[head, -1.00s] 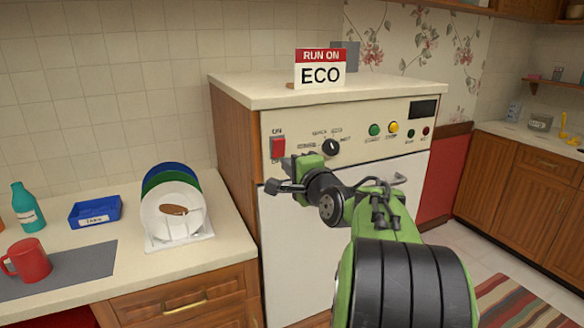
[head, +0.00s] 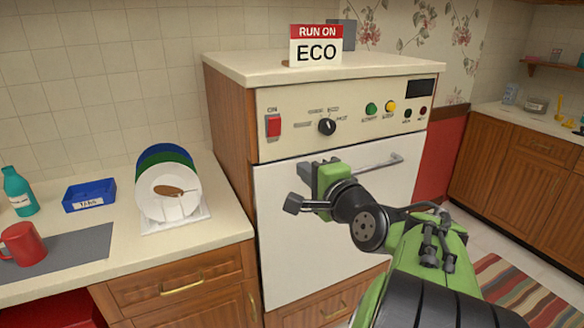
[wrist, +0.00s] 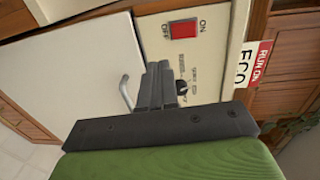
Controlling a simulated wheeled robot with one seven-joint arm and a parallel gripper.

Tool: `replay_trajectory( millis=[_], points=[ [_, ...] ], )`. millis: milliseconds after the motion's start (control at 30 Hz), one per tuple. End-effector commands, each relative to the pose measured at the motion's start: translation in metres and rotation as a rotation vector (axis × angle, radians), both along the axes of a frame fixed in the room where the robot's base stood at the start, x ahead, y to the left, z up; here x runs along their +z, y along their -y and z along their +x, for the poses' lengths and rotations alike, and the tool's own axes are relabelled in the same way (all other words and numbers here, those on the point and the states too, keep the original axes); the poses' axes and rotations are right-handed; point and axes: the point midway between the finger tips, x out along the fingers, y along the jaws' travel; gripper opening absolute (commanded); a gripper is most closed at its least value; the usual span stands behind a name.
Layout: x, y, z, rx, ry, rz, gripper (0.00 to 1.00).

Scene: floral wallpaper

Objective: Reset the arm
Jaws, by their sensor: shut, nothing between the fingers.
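My gripper (head: 298,188) is shut and empty. It is in front of the white door of the dishwasher (head: 290,225), below the control panel and apart from it as far as I can tell. The panel carries a red switch (head: 273,126), a black knob (head: 327,127) and green and yellow buttons. In the wrist view, my shut fingers (wrist: 158,85) overlap the panel, with the red switch (wrist: 183,30) above them and the knob partly behind them. My green and black arm reaches in from the lower right.
A "RUN ON ECO" sign (head: 316,45) stands on top. On the left counter are a plate rack with plates (head: 168,190), a blue tray (head: 90,195), a teal bottle (head: 19,190) and a red mug (head: 24,243). The door handle (head: 378,163) sticks out behind my arm.

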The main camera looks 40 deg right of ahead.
Motion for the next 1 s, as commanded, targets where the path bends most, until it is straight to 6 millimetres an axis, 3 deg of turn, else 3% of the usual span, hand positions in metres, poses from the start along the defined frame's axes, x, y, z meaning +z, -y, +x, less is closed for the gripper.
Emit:
replay_trajectory(
  millis=[267, 367, 467, 533, 633, 700, 800, 1000],
  points=[
    [0.001, -0.004, 0.002, 0.01, -0.01, -0.01, 0.0],
    [0.003, -0.042, 0.012, 0.104, -0.121, -0.109, 0.0],
    [0.0, -0.122, 0.01, 0.321, -0.364, -0.362, 0.0],
    [-0.007, -0.179, -0.015, 0.522, -0.556, -0.605, 0.0],
    [-0.018, -0.227, -0.072, 0.791, -0.775, -0.929, 0.0],
    [-0.023, -0.239, -0.109, 0.935, -0.875, -1.097, 0.0],
    [-0.029, -0.242, -0.143, 1.062, -0.957, -1.232, 0.0],
    [-0.035, -0.241, -0.156, 1.108, -0.988, -1.275, 0.0]
  ],
)
